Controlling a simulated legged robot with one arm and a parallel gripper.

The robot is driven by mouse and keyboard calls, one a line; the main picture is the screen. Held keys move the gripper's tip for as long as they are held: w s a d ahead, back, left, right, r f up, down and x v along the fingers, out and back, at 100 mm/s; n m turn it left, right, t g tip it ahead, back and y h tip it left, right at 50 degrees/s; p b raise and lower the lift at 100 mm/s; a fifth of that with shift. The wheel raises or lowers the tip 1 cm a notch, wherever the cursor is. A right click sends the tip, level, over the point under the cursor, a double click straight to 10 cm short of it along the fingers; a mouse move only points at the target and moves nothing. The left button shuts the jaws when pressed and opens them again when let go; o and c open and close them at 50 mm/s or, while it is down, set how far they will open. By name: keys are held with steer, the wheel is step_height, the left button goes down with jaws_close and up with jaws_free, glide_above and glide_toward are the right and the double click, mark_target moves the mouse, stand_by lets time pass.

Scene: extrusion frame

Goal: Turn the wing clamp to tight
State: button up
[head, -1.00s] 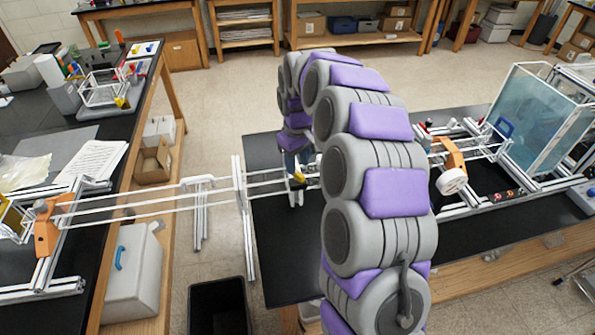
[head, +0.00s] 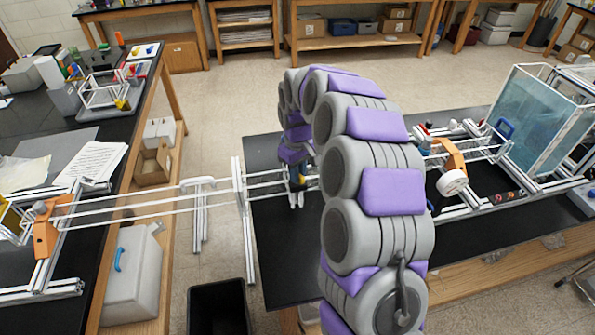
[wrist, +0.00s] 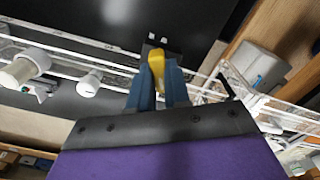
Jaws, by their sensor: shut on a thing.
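The wing clamp shows a yellow wing (wrist: 157,68) in the wrist view, with a small dark bracket (wrist: 153,47) just beyond it on the rail. My gripper (wrist: 158,80) has blue fingers, shut on the yellow wing from both sides. In the head view, my gripper (head: 296,180) is small, at the rails left of my arm. The yellow there is barely visible between the fingers. My arm hides part of the rails behind it. I cannot tell how tight the clamp is.
Long silver rails (head: 150,205) bridge the gap between the left bench and the black bench (head: 275,270). An orange bracket (head: 455,158) and a clear tank (head: 535,120) stand at the right. A black bin (head: 220,308) is on the floor in the gap.

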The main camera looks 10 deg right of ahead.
jaws_close()
steer(key=shift+m, duration=0.4)
steer(key=m+p, duration=0.1)
steer(key=m, duration=0.3)
steer(key=shift+d+r+m, duration=0.1)
steer(key=shift+m, duration=0.2)
steer(key=m+p, duration=0.1)
steer(key=m, duration=0.5)
steer(key=shift+p, duration=0.35)
steer(key=shift+m, duration=0.3)
steer(key=o, duration=0.7)
jaws_free()
steer(key=shift+c, duration=0.2)
